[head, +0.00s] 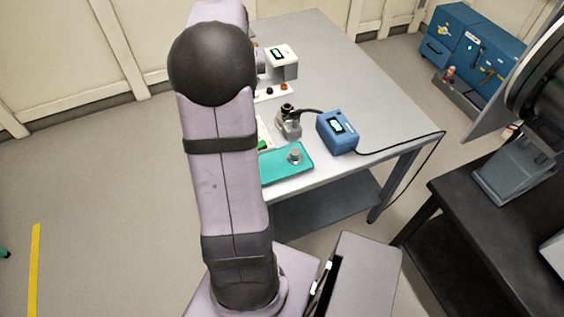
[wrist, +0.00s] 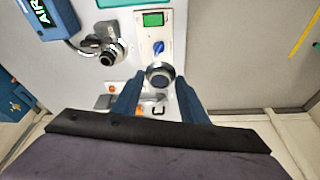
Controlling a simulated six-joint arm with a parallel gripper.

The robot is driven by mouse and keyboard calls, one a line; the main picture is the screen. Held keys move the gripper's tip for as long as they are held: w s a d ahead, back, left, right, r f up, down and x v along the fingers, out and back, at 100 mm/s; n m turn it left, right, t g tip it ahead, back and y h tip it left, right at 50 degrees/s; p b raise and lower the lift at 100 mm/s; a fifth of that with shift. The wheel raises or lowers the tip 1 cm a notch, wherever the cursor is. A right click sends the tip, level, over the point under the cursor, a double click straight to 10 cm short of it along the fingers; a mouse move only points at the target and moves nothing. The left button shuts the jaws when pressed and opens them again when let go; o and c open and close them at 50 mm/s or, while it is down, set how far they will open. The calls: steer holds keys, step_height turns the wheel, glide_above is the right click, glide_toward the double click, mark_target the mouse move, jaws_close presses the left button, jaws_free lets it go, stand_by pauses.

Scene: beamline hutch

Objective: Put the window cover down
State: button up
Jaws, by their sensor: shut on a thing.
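My gripper (wrist: 160,88) shows in the wrist view with its two blue fingers closed on a small round piece, which I take to be the window cover (wrist: 159,71). The cover has a metallic rim and a dark round face, and is held above the table. In the head view my arm hides the gripper and the cover. A teal tray (head: 275,172) lies at the table's near edge with a small metal cylinder (head: 295,154) on it. A corner of the tray shows at the top of the wrist view (wrist: 122,3).
A grey device with a dark round port (head: 289,122) stands beside a blue meter (head: 337,131) with a cable. A white panel with a green display and blue knob (wrist: 146,34) is near the cover. A white instrument (head: 283,63) stands farther back. The table's right side is clear.

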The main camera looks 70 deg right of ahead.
steer(key=s+a+f+m+g, duration=0.2)
steer(key=s+m, duration=0.3)
steer(key=m, duration=0.5)
steer(key=s+a+f+m+g+y, duration=0.1)
steer(key=s+a+f+m+g, duration=0.2)
steer(key=m, duration=0.7)
steer(key=shift+s+a+f+y, duration=0.3)
steer(key=shift+s+a+f, duration=0.55)
steer(key=shift+s+a, duration=0.25)
steer(key=p, duration=0.2)
glide_above(271, 167)
steer(key=w, duration=0.1)
steer(key=shift+a+f, duration=0.2)
steer(key=shift+f, duration=4.3)
steer(key=shift+w+f, duration=0.1)
steer(key=shift+f, duration=0.4)
steer(key=shift+f, duration=0.2)
steer(key=o, duration=1)
steer(key=shift+o, duration=0.2)
